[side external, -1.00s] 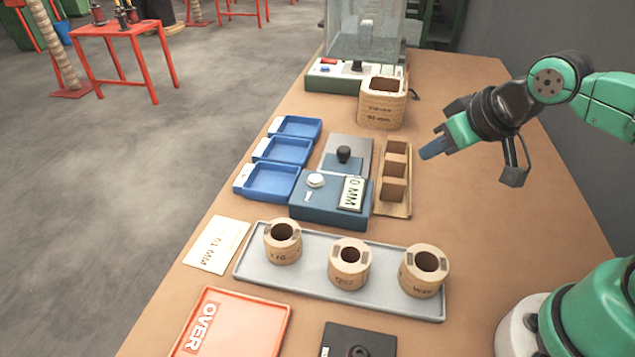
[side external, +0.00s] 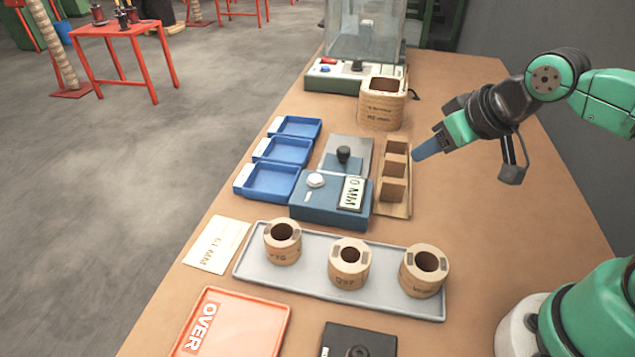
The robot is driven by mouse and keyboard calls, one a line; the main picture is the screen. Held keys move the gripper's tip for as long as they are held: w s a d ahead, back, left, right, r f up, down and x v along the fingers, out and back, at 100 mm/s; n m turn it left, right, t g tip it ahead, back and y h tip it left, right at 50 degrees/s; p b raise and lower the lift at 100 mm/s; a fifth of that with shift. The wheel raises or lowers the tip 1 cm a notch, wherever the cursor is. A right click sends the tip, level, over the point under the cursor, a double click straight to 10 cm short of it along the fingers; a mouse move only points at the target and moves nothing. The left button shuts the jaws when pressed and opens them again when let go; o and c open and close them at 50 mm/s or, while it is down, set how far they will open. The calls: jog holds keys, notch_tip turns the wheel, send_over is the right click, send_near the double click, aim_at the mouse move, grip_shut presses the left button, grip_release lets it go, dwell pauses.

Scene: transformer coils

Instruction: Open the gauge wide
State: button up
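The gauge (side external: 322,210) is a blue box with a white round button and a display that reads like "0 MM". Behind it is a grey plate (side external: 359,152) with a black knob (side external: 343,154) on a blue block. My gripper (side external: 419,153) is above the table, to the right of the gauge and just right of the wooden rack, pointing left. It touches neither the gauge nor its knob. Its blue fingertips appear as one shape, so I cannot tell whether they are apart. I see nothing held.
A wooden rack (side external: 408,205) stands between gauge and gripper. A grey tray (side external: 312,287) in front holds three coils. Blue bins (side external: 262,195) lie left. A larger coil (side external: 382,108) and a clear-walled machine (side external: 330,78) stand behind. An orange OVER tray (side external: 262,308) lies in front.

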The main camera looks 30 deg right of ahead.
jog(key=o, duration=0.3)
jog(key=shift+g, duration=0.6)
jog(key=w, duration=0.4)
jog(key=w+a, duration=0.1)
jog(key=w, duration=0.1)
jog(key=shift+w+r, duration=0.3)
jog(key=g, duration=0.1)
send_over(344, 149)
jog(key=s, duration=0.3)
notch_tip(344, 149, down, 4)
jog(key=shift+w+f, duration=0.1)
jog(key=shift+w, duration=0.05)
jog(key=shift+x, duration=2.95)
grip_shut()
